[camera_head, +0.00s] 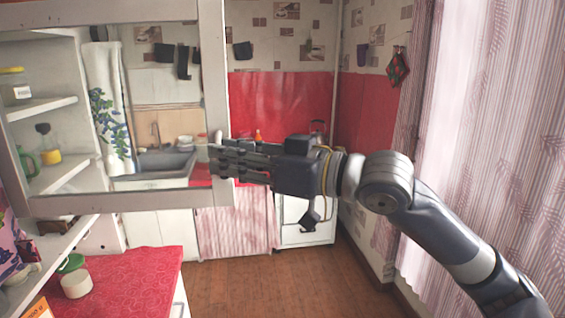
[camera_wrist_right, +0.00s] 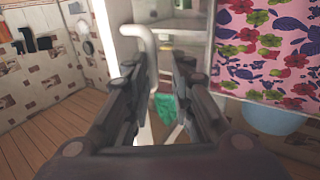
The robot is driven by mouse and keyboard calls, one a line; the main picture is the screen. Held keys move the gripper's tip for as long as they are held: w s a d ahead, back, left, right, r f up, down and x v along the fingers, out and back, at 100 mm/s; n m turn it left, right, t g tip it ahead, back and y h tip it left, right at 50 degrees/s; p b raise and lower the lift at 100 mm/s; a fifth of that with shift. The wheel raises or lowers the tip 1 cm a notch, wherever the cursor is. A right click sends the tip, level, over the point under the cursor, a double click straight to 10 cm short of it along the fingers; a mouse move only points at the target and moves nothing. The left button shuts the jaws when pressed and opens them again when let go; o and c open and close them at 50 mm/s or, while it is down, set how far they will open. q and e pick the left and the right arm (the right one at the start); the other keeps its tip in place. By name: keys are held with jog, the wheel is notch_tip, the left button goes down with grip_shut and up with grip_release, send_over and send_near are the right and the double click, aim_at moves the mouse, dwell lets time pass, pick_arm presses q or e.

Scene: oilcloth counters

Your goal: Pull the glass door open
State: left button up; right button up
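The glass door (camera_head: 120,204) is a pale grey frame around a clear pane, at the left of the head view. It appears to stand out from the shelves, and the sink shows through its pane. My right gripper (camera_head: 216,160) is at the door's right frame edge, coming from the right. In the right wrist view, a pale curved handle (camera_wrist_right: 147,48) on the white door edge passes into the gap between the fingers of the gripper (camera_wrist_right: 158,72). The fingers are apart, with the handle nearer the left one. My left gripper is not in view.
White shelves (camera_head: 52,105) with jars stand at the left. A red-topped counter (camera_head: 125,280) with a green-lidded jar (camera_head: 75,277) is at the lower left. A striped curtain (camera_head: 490,110) hangs at the right. The wooden floor (camera_head: 270,280) is clear in the middle.

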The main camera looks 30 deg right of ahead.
jog(key=v, duration=1.1)
jog(key=shift+d, duration=0.35)
dwell(0.6)
